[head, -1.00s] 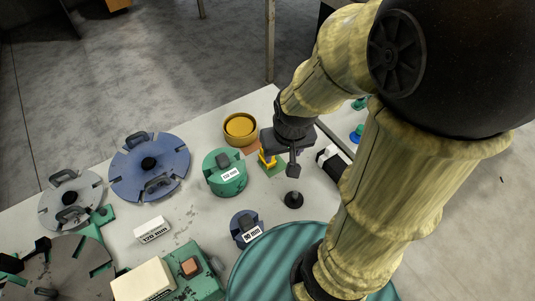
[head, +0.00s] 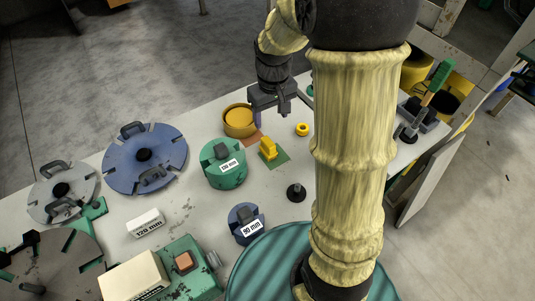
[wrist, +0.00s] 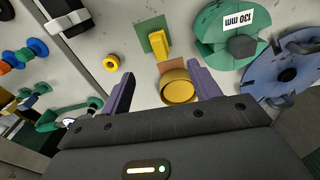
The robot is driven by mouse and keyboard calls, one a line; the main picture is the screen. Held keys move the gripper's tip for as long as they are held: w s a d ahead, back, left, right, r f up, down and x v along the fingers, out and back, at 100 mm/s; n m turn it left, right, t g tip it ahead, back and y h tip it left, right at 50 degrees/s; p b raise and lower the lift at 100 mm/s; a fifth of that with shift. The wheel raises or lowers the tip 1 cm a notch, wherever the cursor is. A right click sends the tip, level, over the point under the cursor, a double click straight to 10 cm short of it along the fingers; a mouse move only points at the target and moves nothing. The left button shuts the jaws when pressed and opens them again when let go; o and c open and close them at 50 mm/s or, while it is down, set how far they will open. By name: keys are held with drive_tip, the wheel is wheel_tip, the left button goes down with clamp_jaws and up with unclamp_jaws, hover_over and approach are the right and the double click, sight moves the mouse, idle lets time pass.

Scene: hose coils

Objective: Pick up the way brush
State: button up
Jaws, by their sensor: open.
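A green-topped upright item (head: 440,75) with an orange-brown lower part stands at the far right of the head view. It looks like the way brush, though I cannot be certain. It seems to stand in or behind a dark grey block, and its lower end is partly hidden. My gripper (head: 270,112) is far to its left, above the table's back edge near a round ochre dish (head: 239,121). In the wrist view my gripper (wrist: 163,82) is open, its purple-grey fingers apart with nothing held, and the ochre dish (wrist: 177,86) shows between them.
A yellow block (head: 268,149) on a green square, a yellow ring (head: 302,129), a green 130 mm coil (head: 224,165) and a blue disc (head: 146,158) lie on the table. My arm hides the table's middle right. A pale panel (head: 430,180) leans at the right edge.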

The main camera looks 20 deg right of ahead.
sight(268, 141)
drive_tip(key=w, duration=0.1)
drive_tip(key=w+f+n, duration=0.1)
drive_tip(key=w, duration=0.1)
drive_tip(key=shift+w+d+f+g+b, duration=0.1)
drive_tip(key=shift+f+g+b, duration=0.05)
drive_tip(key=shift+g+b, duration=0.2)
wheel_tip(268, 141, down, 12)
drive_tip(key=shift+w+f+p, duration=0.1)
drive_tip(key=shift+f+p, duration=0.05)
drive_tip(key=shift+p, duration=0.35)
drive_tip(key=shift+f+p, duration=0.6)
drive_tip(key=shift+f, duration=2)
